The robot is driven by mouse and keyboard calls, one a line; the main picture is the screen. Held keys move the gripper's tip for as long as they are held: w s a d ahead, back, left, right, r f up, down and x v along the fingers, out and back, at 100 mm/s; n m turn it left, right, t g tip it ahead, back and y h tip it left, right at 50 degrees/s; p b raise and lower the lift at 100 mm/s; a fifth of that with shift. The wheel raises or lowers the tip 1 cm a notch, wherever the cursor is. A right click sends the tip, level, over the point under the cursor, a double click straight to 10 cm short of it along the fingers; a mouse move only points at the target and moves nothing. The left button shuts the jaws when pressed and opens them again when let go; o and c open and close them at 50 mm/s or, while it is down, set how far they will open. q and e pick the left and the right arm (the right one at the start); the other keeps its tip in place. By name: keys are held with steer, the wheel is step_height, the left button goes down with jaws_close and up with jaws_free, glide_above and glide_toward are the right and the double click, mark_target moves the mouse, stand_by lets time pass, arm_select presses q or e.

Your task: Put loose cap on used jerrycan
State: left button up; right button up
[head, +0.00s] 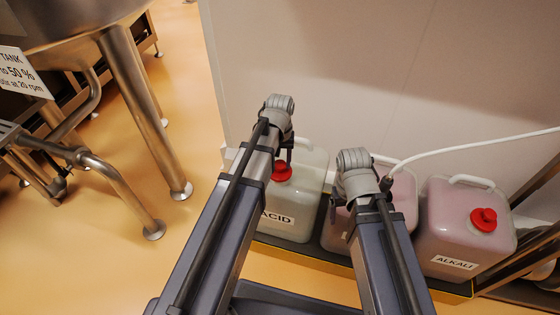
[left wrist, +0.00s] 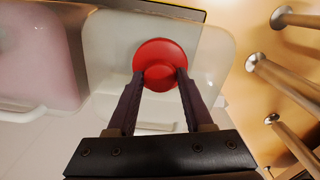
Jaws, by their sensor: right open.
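The ACID jerrycan (head: 311,185) is pale and has a red cap (head: 281,171) at its top. My left gripper (head: 287,152) is over this can. In the left wrist view its fingertips (left wrist: 161,74) lie on either side of the red cap (left wrist: 159,53) and appear shut on it. I cannot tell whether the cap is seated or just above the neck. My right gripper (head: 384,185) is open over the pinkish middle jerrycan (head: 404,195), and my arm hides most of that can. The pinkish ALKALI jerrycan (head: 446,218) stands at the right with a red cap (head: 484,219) on it.
The cans stand in a dark tray with a yellow edge (head: 300,260) against a pale wall (head: 330,70). A white hose (head: 470,143) runs to the middle can. A steel tank (head: 70,20) on legs stands at the left, with open floor (head: 110,255) before it.

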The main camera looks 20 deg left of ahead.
mark_target(280, 164)
arm_select(q)
steer(key=o, duration=0.5)
steer(key=shift+c, duration=0.2)
steer(key=shift+r, duration=0.1)
step_height(280, 164, up, 8)
steer(key=p, duration=0.7)
steer(key=shift+p, duration=0.4)
